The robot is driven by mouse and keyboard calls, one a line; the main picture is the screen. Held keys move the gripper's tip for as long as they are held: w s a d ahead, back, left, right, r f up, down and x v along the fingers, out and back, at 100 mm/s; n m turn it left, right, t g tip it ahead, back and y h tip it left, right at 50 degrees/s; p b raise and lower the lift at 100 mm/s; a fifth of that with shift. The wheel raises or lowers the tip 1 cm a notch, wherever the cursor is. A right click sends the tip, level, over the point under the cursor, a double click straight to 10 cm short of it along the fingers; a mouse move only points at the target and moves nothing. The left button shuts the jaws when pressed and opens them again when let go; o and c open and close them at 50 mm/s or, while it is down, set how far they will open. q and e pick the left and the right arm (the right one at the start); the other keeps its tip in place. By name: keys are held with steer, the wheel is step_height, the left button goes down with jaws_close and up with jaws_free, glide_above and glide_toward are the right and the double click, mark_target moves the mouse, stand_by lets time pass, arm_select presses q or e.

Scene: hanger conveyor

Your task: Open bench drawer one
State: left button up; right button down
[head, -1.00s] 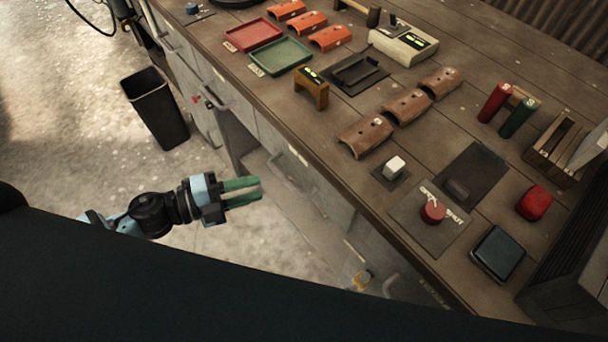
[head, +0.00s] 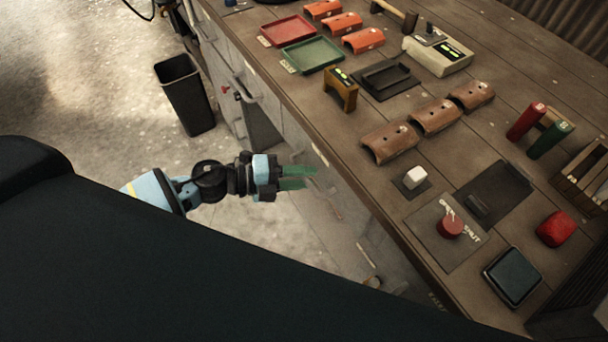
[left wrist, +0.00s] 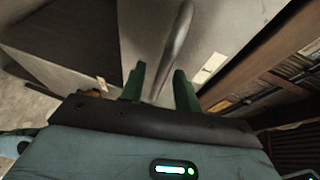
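My left gripper (head: 300,177) has green fingers, held apart with nothing between them in the head view. It is beside the bench's grey drawer fronts, below the bench top edge. In the left wrist view, my left gripper (left wrist: 158,88) is open and faces a pale grey front (left wrist: 225,30). A grey bar handle (left wrist: 177,45) on that front runs down toward the gap between the fingers. I cannot tell whether the fingers touch it. A small pale label (left wrist: 213,66) is on the front, its text unreadable, so the drawer's number cannot be told. My right gripper is not in view.
A black bin (head: 186,95) stands on the floor left of the bench. The wooden bench top (head: 330,120) carries a red tray (head: 287,31), a green tray (head: 312,55), brown curved pieces (head: 435,117) and a red button (head: 451,226). Floor beside the gripper is clear.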

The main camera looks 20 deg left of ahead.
arm_select(q)
steer(key=shift+w+d+f, duration=0.1)
steer(key=shift+w+d, duration=0.05)
steer(key=shift+d, duration=0.15)
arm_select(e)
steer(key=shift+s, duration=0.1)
arm_select(q)
jaws_close()
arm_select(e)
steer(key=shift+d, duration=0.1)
